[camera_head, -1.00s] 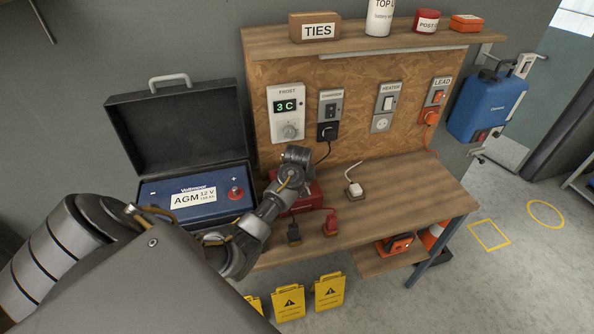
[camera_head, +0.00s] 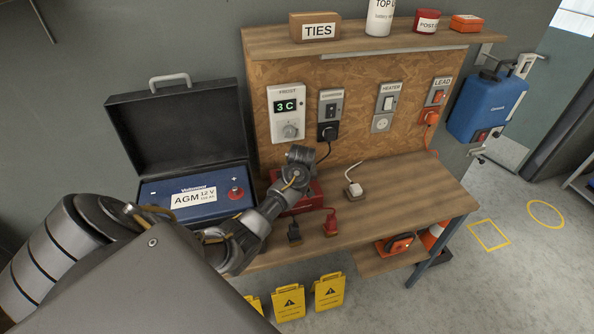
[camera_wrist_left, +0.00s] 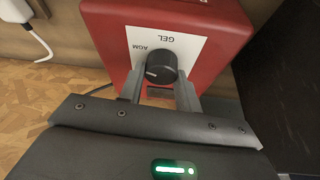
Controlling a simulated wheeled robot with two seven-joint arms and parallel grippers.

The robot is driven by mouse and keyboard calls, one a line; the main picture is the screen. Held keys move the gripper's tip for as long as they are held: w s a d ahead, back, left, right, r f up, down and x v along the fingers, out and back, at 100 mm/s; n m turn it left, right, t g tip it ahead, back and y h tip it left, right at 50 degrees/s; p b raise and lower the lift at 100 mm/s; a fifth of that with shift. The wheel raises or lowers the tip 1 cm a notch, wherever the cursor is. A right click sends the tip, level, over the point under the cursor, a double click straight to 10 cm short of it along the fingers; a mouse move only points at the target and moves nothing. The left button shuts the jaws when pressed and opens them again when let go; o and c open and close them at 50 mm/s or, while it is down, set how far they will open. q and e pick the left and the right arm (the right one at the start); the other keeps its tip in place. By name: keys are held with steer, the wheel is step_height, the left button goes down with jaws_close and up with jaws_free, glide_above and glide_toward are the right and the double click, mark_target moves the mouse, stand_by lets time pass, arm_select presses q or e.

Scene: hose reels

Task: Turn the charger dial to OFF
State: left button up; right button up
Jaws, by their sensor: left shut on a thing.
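The red charger (camera_head: 313,193) sits on the workbench, partly hidden behind my left arm in the head view. In the left wrist view, the charger (camera_wrist_left: 215,15) fills the upper middle, with a white label reading AGM and GEL. Its round black dial (camera_wrist_left: 153,63) has a white mark pointing to the picture's lower left. No OFF marking is readable. My left gripper (camera_wrist_left: 159,82) is shut on the dial, one finger on each side. Its fingers are hidden in the head view. My right gripper is in neither view.
A battery in an open black case (camera_head: 172,130) stands left of the charger. Black (camera_head: 293,232) and red (camera_head: 331,224) clamps lie in front. A white plug (camera_head: 354,189) lies to the right. The board behind carries sockets and a frost thermostat (camera_head: 287,114). The bench's right end is clear.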

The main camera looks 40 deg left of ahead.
arm_select(q)
steer(key=n+g, duration=0.1)
steer(key=n, duration=0.2)
steer(key=n+g+y, duration=0.1)
steer(key=n, duration=0.3)
steer(key=shift+w+d+g, duration=0.1)
steer(key=shift+g, duration=0.2)
steer(key=n+g, duration=0.1)
steer(key=n, duration=0.3)
steer(key=n+g, duration=0.1)
steer(key=n, duration=0.1)
steer(key=shift+n, duration=0.3)
steer(key=n+g+b, duration=0.1)
steer(key=n+b, duration=0.1)
steer(key=shift+w+f+n+h, duration=0.1)
steer(key=shift+f+n+h, duration=0.05)
steer(key=shift+n+h, duration=0.25)
steer(key=n+g+h+b, duration=0.1)
steer(key=n+b, duration=0.3)
steer(key=shift+b, duration=0.35)
steer(key=shift+r+n+g+h+b, duration=0.2)
steer(key=shift+n+g+h+b, duration=0.15)
steer(key=shift+n+b, duration=0.8)
steer(key=o, duration=1)
steer(key=shift+c, duration=0.2)
